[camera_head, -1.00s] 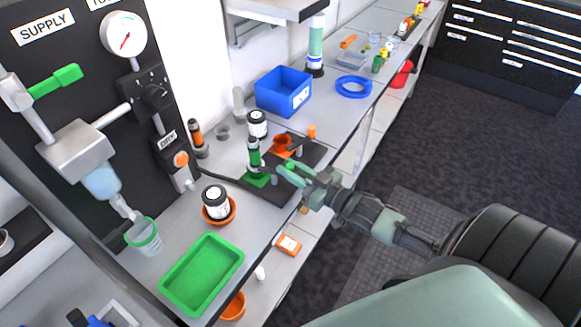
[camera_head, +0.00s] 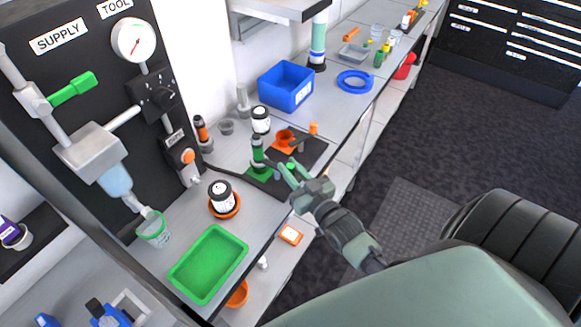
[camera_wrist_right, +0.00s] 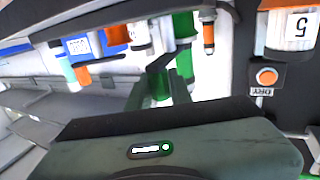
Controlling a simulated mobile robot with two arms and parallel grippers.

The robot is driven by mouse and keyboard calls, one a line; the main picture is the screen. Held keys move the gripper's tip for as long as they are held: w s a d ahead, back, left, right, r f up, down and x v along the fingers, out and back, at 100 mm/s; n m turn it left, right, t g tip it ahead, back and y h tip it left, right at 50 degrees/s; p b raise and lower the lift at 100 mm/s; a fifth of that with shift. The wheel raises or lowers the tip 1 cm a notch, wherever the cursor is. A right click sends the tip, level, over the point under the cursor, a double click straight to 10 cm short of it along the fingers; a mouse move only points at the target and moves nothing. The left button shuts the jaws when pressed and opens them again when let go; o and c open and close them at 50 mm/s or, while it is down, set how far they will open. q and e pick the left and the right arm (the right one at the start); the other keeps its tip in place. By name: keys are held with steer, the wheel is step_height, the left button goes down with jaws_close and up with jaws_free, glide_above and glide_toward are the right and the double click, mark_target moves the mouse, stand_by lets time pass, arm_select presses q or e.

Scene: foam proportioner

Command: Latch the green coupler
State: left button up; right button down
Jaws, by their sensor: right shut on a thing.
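The green coupler (camera_head: 258,158) stands upright over a green pad on a black plate in the middle of the bench. My right gripper (camera_head: 285,172) is just right of it, low over the plate. Its fingers are shut on a small green knob (camera_head: 291,166), which looks like the coupler's latch handle. In the right wrist view a green part (camera_wrist_right: 160,86) shows between the fingers, which partly hide it. Whether the latch is fully over cannot be told. My left gripper is not in view.
An orange coupler (camera_head: 285,138) sits behind on the same plate. A white jar with a black lid (camera_head: 260,119) stands close by; another (camera_head: 221,194) sits in an orange dish. A green tray (camera_head: 209,264) is in front, a blue bin (camera_head: 286,86) behind. The panel stands left.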

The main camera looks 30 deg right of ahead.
steer(key=c, duration=1.3)
jaws_free()
steer(key=shift+r, duration=0.1)
steer(key=shift+s+f, duration=0.2)
steer(key=shift+s, duration=0.15)
steer(key=s+b, duration=0.1)
steer(key=s, duration=0.5)
steer(key=shift+s+a+b, duration=0.1)
steer(key=shift+s+b, duration=0.05)
steer(key=shift+b, duration=0.25)
steer(key=shift+s+r, duration=0.15)
steer(key=shift+s, duration=0.25)
steer(key=shift+a, duration=0.1)
